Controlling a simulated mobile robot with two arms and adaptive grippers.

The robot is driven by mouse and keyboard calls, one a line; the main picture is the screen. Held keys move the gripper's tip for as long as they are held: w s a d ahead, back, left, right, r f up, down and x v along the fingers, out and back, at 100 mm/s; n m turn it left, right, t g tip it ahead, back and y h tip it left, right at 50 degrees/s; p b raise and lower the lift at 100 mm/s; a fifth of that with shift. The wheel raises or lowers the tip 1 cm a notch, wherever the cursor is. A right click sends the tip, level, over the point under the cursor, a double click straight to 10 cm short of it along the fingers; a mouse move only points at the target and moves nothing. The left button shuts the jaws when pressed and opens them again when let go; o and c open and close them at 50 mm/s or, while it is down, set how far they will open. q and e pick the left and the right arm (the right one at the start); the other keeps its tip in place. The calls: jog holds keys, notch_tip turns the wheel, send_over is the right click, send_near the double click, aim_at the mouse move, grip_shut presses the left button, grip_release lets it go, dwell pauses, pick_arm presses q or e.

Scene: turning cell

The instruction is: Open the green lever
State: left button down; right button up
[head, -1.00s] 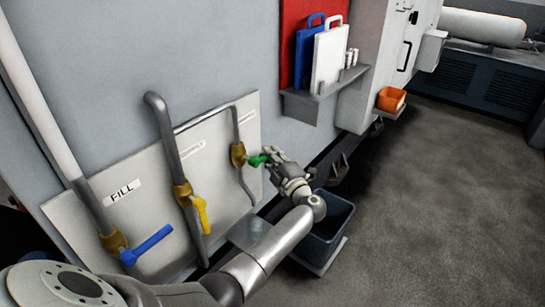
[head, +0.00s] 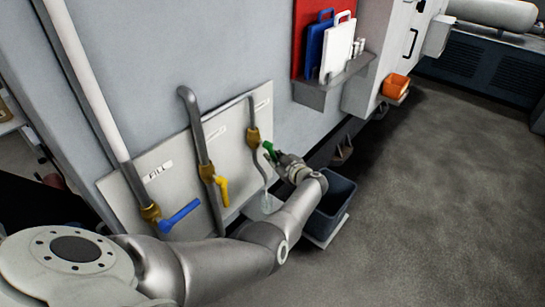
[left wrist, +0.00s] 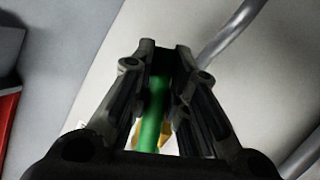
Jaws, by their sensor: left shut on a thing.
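The green lever (head: 269,149) belongs to the brass valve (head: 253,135) on the rightmost pipe of the light panel. In the head view it slants down to the right, below and right of the valve body. My left gripper (head: 277,157) is shut on it. In the left wrist view the green lever (left wrist: 153,115) runs between the two dark fingers (left wrist: 160,90), with a bit of brass showing behind it. The fingers hide part of the lever. My right gripper is not in view.
A yellow lever (head: 222,190) and a blue lever (head: 180,215) sit on the panel's other pipes, left of my arm. A dark bin (head: 335,195) stands on the floor just right of my forearm. A shelf (head: 335,82) holds boards above. Floor at right is clear.

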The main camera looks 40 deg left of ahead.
pick_arm(q)
jog(key=shift+s+m+g, duration=0.3)
jog(key=shift+s+f+m+p, duration=0.1)
jog(key=shift+s+m+p, duration=0.2)
jog(key=shift+p, duration=0.1)
jog(key=shift+s+a+f+m+g+h+p, duration=0.1)
jog(key=shift+s+m+g+h+p, duration=0.05)
jog(key=shift+s+m+g+p, duration=0.3)
jog(key=shift+s+f+m+g+h+p, duration=0.15)
jog(key=shift+s+m+g+p, duration=0.15)
jog(key=shift+s+m+g, duration=0.15)
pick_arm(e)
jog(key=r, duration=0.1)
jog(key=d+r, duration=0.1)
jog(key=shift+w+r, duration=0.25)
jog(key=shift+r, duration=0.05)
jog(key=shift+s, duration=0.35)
pick_arm(q)
jog(key=c, duration=1.4)
grip_release()
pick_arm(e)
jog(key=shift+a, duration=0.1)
pick_arm(q)
jog(key=shift+r, duration=0.1)
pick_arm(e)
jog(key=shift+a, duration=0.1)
